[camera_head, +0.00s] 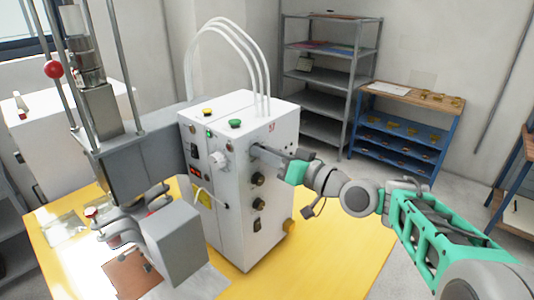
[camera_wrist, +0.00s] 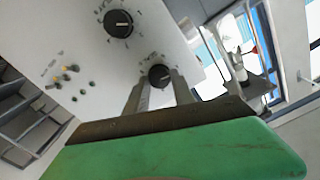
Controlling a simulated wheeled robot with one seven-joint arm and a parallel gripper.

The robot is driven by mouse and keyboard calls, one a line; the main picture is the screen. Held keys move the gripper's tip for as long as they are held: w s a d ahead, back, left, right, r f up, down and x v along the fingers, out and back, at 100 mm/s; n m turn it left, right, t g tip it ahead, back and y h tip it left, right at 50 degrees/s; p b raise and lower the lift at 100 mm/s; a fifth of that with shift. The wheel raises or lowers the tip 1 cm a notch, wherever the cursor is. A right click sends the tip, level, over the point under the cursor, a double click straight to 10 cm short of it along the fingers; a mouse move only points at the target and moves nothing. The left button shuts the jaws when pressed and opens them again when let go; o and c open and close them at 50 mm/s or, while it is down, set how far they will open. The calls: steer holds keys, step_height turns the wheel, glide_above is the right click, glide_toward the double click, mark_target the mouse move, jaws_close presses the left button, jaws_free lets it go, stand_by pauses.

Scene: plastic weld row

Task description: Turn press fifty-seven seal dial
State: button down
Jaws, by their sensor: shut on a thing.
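The press control box (camera_head: 217,150) is a white cabinet on the yellow table. In the wrist view, a small black dial (camera_wrist: 159,74) with a printed scale sits on its white panel, between the fingertips of my gripper (camera_wrist: 160,88). My gripper is shut on this dial. In the head view my gripper (camera_head: 258,150) reaches the upper part of the box's right face from the right, and the dial it holds is hidden there. Another black dial (camera_wrist: 118,23) with a white pointer mark is on the panel. I cannot read the labels.
Several black knobs (camera_head: 258,179) run down the same face below my gripper. White hoses (camera_head: 262,65) arch over the box. The grey press head (camera_head: 137,165) stands to its left. A grey shelf (camera_head: 330,80) and a blue rack (camera_head: 400,130) stand behind. The table's right side is clear.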

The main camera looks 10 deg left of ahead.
steer(key=m+p, duration=0.4)
steer(key=m, duration=0.6)
steer(key=shift+f+p, duration=0.15)
steer(key=shift+p, duration=0.15)
stand_by(0.5)
steer(key=c, duration=1.1)
jaws_free()
steer(key=shift+d, duration=0.1)
